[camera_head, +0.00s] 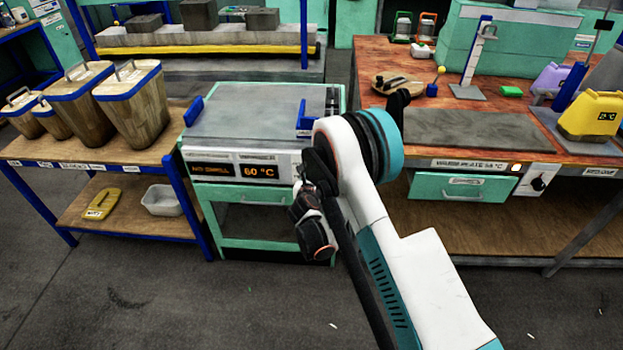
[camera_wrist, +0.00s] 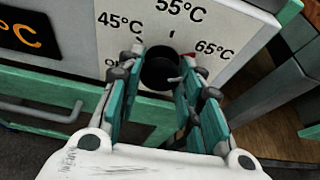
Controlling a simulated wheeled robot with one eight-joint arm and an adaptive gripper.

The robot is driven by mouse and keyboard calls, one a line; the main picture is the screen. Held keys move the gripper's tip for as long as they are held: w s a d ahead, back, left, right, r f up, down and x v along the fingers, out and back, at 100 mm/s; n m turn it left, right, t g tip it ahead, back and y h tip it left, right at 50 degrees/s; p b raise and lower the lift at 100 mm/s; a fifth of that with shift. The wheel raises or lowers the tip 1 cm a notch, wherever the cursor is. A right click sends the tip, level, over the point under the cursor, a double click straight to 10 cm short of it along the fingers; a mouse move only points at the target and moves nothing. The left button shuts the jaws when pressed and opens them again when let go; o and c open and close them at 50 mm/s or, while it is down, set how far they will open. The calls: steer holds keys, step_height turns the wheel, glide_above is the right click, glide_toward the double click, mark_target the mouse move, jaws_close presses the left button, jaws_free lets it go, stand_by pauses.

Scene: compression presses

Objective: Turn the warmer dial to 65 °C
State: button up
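The warmer dial (camera_wrist: 160,68) is a round black knob on a white panel in the wrist view. The scale (camera_wrist: 180,12) around it shows 45, 55 and 65 °C; a further label at left is partly hidden. A small red mark shows near 65, at the knob's upper right. My gripper (camera_wrist: 160,75) has its teal-padded fingers on both sides of the knob, which fills the gap between them. The warmer (camera_head: 250,125) is a grey-topped unit in the head view; its orange display (camera_head: 263,171) reads 60 °C. My arm hides the dial there.
A wooden bench (camera_head: 440,62) with a grey plate and several tools stands to the right. A blue-framed shelf (camera_head: 95,160) with wooden containers stands to the left. The floor in front is mostly clear.

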stand_by(0.4)
steer(key=o, duration=1.1)
steer(key=shift+c, duration=0.2)
steer(key=shift+r, duration=0.1)
step_height(320, 180, up, 10)
